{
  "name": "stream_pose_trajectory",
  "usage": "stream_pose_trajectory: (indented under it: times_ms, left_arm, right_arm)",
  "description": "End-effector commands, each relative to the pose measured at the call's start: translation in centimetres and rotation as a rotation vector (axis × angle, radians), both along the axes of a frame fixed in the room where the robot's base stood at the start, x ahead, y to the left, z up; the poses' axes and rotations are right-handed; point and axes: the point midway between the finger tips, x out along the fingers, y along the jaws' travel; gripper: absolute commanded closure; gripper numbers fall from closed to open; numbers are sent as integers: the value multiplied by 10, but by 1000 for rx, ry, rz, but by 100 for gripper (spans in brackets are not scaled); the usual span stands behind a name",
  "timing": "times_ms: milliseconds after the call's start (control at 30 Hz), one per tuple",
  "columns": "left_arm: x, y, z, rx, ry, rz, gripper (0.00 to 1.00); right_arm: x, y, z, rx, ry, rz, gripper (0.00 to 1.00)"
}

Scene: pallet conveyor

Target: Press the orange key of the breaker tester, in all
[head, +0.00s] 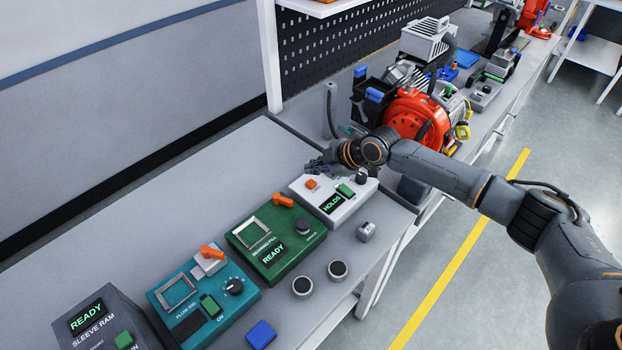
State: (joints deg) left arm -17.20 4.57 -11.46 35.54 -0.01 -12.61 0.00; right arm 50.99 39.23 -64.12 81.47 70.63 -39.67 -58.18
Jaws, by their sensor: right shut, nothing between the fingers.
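The white tester box (335,203) stands at the far right end of the near bench; I take it for the breaker tester. Its orange key (312,184) is on the upper left of its top. A green key (345,190) and a black knob (362,178) are to the right. Its display (332,204) reads "HOLDS" in green. My right gripper (316,168) is shut and empty, just behind the orange key; whether it touches the box is unclear. My left gripper is out of view.
A green "READY" box (277,235), a teal flow rig (203,300) and a grey sleeve ram box (105,325) stand to the left. Two round knobs (338,270), a blue block (261,334) and a grey block (366,231) lie in front. A red machine (417,115) stands behind my right arm.

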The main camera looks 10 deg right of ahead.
Motion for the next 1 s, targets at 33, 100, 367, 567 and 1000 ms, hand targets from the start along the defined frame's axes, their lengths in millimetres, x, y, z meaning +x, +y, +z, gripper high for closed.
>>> stream_pose_trajectory:
  times_ms: [33,100,367,567,1000]
  left_arm:
    - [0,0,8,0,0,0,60]
    - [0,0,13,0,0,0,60]
    - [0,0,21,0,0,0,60]
    - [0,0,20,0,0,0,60]
    - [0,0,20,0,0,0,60]
  right_arm:
    - [0,0,9,0,0,0,100]
    - [0,0,17,1,-1,0,100]
    - [0,0,29,1,1,-1,100]
    - [0,0,28,1,1,-1,100]
    - [0,0,29,1,0,0,100]
